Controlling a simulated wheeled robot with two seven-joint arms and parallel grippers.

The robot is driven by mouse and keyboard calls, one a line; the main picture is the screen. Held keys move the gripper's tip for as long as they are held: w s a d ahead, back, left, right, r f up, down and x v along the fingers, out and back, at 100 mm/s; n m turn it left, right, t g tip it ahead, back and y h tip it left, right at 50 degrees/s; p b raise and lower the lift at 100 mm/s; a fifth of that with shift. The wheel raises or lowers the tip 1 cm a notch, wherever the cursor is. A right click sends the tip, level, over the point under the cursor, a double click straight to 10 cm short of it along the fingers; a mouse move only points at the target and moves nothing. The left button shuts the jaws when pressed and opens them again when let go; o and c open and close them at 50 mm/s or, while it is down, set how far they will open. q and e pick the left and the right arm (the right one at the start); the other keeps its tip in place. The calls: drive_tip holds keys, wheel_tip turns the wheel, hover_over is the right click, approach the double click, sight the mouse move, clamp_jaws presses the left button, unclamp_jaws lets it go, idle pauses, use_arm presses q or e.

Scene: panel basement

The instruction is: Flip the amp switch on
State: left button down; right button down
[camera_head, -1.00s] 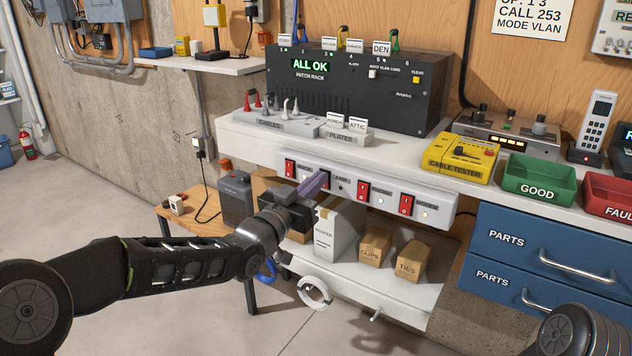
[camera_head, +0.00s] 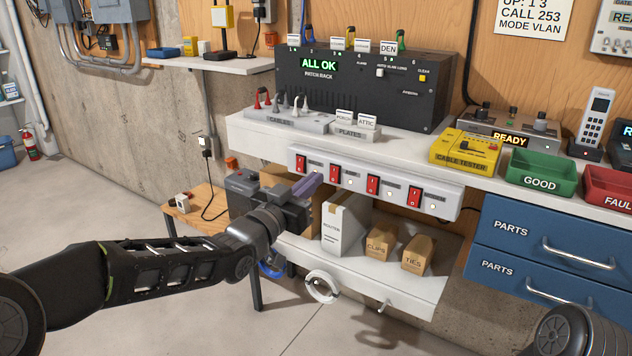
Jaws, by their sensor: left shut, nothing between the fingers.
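A white power strip (camera_head: 452,206) under the bench top carries several red rocker switches, among them the first (camera_head: 301,162), the second (camera_head: 335,173), the third (camera_head: 373,185) and the rightmost (camera_head: 414,196). Small labels and pale lamps sit beside them. The labels are too small to read, so I cannot tell which is the amp switch or how each rocker is tilted. My left gripper (camera_head: 307,187) is shut and empty, its purple-grey fingertips just below and in front of the strip's left part, seemingly apart from the switches. My right gripper is out of view; only my right arm shows at the lower right.
A lower shelf (camera_head: 400,290) holds a white box (camera_head: 343,225) and two cardboard boxes (camera_head: 381,242). The patch rack (camera_head: 360,90) reads ALL OK. A grey unit (camera_head: 507,128) on the bench reads READY. Blue drawers (camera_head: 545,235) stand at right.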

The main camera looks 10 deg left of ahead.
use_arm(q)
drive_tip(key=v, duration=0.7)
drive_tip(key=shift+s+r+p, duration=0.15)
drive_tip(key=shift+r+p, duration=0.15)
drive_tip(key=shift+r, duration=0.55)
